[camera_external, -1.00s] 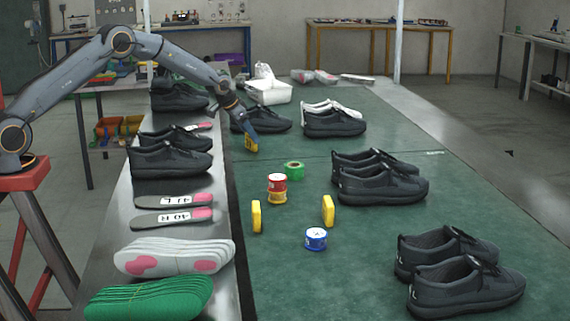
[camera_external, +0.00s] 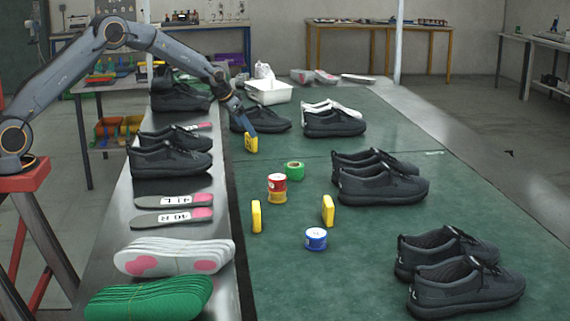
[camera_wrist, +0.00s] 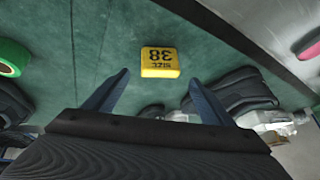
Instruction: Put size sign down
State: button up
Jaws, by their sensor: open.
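A yellow size sign (camera_external: 251,143) stands on the green table top (camera_external: 300,215), near the left edge of the green surface. In the wrist view the sign (camera_wrist: 160,62) reads "SIZE 38" and lies beyond the fingertips, centred between them. My gripper (camera_wrist: 155,85) is open, with its two fingers apart and nothing between them. In the external view my gripper (camera_external: 247,125) is just above and behind the sign. Two other yellow signs (camera_external: 256,217) (camera_external: 328,210) stand nearer on the table.
Dark shoes (camera_external: 262,119) stand close to my gripper, with more pairs (camera_external: 380,185) to the right. Red and yellow tape rolls (camera_external: 277,183), a green roll (camera_external: 294,171) and a blue roll (camera_external: 316,239) sit mid-table. Insoles (camera_external: 172,218) lie along the grey left strip.

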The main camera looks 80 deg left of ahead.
jog(key=v, duration=0.8)
jog(key=shift+b, duration=0.3)
jog(key=s+d+f+m+g+h, duration=0.1)
jog(key=s+d, duration=0.3)
jog(key=d, duration=0.6)
jog(key=s+d+m+g+h, duration=0.1)
jog(key=s+d, duration=0.3)
jog(key=d, duration=0.6)
jog(key=s+d+f+m+h, duration=0.1)
jog(key=s+d, duration=0.4)
jog(key=d, duration=0.6)
jog(key=s+d+f+g, duration=0.1)
jog(key=s+d, duration=0.4)
jog(key=s, duration=0.3)
jog(key=s+d+f+m+g, duration=0.1)
jog(key=s+d, duration=0.4)
jog(key=s, duration=0.3)
jog(key=s+d+f+g, duration=0.1)
jog(key=s+d+f, duration=0.1)
jog(key=s+d, duration=0.3)
jog(key=s, duration=0.3)
jog(key=shift+s+m+h, duration=0.3)
jog(key=shift+s+m, duration=0.05)
jog(key=shift+m, duration=0.05)
